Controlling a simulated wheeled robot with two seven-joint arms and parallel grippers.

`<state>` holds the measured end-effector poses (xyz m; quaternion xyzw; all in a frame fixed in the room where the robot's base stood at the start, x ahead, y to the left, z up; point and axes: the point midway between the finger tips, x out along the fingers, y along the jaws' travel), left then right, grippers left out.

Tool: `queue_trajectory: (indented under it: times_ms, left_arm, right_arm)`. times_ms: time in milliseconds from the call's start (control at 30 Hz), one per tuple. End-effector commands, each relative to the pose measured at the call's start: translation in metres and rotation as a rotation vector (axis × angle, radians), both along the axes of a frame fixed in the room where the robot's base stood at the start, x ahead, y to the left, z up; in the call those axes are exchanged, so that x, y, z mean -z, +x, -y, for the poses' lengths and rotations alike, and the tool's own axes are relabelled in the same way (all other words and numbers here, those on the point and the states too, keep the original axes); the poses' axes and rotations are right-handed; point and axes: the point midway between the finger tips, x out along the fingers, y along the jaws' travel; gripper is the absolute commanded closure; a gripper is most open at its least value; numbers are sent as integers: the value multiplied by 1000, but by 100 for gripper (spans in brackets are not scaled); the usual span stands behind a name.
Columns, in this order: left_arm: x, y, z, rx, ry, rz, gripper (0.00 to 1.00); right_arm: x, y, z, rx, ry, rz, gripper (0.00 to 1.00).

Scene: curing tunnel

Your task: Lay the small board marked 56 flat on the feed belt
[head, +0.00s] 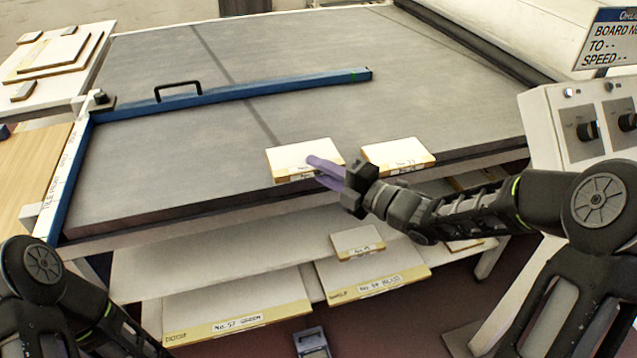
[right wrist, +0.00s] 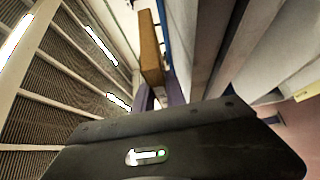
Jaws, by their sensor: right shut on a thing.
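A small white-topped board (head: 298,157) with a tan front edge is in my right gripper (head: 325,168), whose purple fingers are shut on its right side. It appears over the front edge of the grey feed belt (head: 190,150); I cannot tell whether it touches. Its label is partly hidden and too small to read. In the right wrist view the board (right wrist: 150,50) shows nearly edge-on, beyond the purple fingers (right wrist: 160,95). My left arm enters at the lower left; its gripper is out of view.
Another small board (head: 400,154) lies just right of the held one, by the belt's front edge. A blue bar (head: 250,90) with a black handle crosses the belt. Several labelled boards lie on the shelf below. A control box (head: 580,120) stands right. The middle belt is clear.

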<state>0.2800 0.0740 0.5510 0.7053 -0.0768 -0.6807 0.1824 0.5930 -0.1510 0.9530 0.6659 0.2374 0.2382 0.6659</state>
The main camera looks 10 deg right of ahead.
Motion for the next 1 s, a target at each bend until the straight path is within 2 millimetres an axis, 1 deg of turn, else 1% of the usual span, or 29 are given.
queue_trajectory:
  times_ms: [67,167,333,433,733,900,933,1000]
  left_arm:
    - [0,0,0,0,0,0,62]
    - [0,0,0,0,0,0,62]
    - [-1,0,0,0,0,0,62]
    - [-1,0,0,0,0,0,62]
    - [-1,0,0,0,0,0,62]
    - [5,0,0,0,0,0,62]
    - [4,0,0,0,0,0,62]
    - [3,0,0,0,0,0,62]
  right_arm:
    - [0,0,0,0,0,1,100]
    - [4,0,0,0,1,-1,100]
    - [29,0,0,1,3,-5,100]
    - [39,0,0,0,2,-1,100]
    - [41,0,0,0,0,1,100]
    - [46,0,0,0,0,1,100]
    - [45,0,0,0,-1,1,82]
    - [44,0,0,0,0,0,77]
